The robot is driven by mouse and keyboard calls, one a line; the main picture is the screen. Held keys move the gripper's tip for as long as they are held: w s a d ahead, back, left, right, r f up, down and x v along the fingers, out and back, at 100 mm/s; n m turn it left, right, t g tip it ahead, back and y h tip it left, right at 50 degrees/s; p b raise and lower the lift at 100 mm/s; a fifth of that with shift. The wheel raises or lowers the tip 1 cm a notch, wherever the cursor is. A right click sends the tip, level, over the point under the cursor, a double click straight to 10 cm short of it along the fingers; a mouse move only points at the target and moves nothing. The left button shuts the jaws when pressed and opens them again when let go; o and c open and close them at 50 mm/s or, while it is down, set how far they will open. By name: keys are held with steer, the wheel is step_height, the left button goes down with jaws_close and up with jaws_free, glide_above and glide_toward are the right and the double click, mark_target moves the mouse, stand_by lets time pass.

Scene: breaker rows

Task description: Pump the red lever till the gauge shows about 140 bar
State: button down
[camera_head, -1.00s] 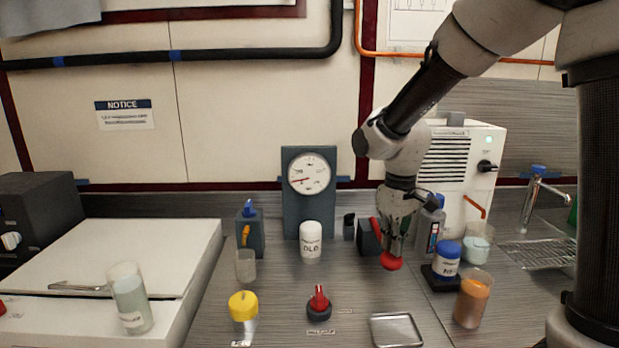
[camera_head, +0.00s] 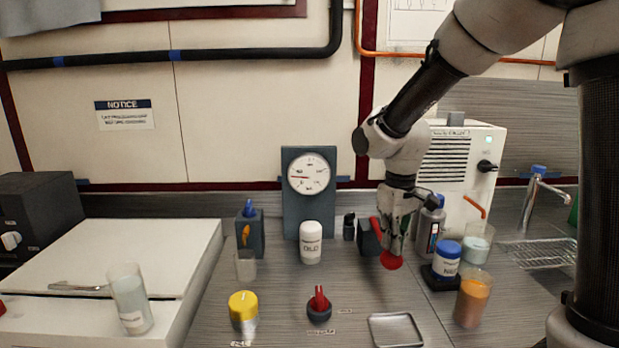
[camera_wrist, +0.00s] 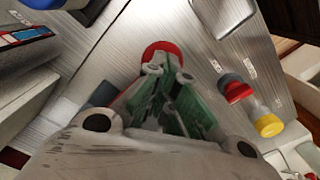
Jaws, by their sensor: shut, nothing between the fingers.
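The red lever rises from a dark block (camera_head: 367,238) on the bench, and its red round knob (camera_head: 391,262) points toward me, low over the bench. My gripper (camera_head: 394,250) is shut and empty, pointing down right at the lever, just above the knob; part of the lever is hidden behind it. In the wrist view the red knob (camera_wrist: 160,50) shows just beyond my fingertips (camera_wrist: 168,68); whether they touch I cannot tell. The round gauge (camera_head: 309,173) on a dark upright panel has a red needle pointing about left; its numbers are too small to read.
A white bottle (camera_head: 310,242) stands left of the lever. A blue-lidded jar (camera_head: 446,260) and an orange-filled beaker (camera_head: 472,298) are close on the right. A red knob switch (camera_head: 319,304) and a metal tray (camera_head: 396,330) are in front.

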steer(key=shift+r, duration=2.9)
steer(key=shift+f, duration=4.2)
steer(key=shift+r, duration=4.2)
steer(key=shift+f, duration=0.1)
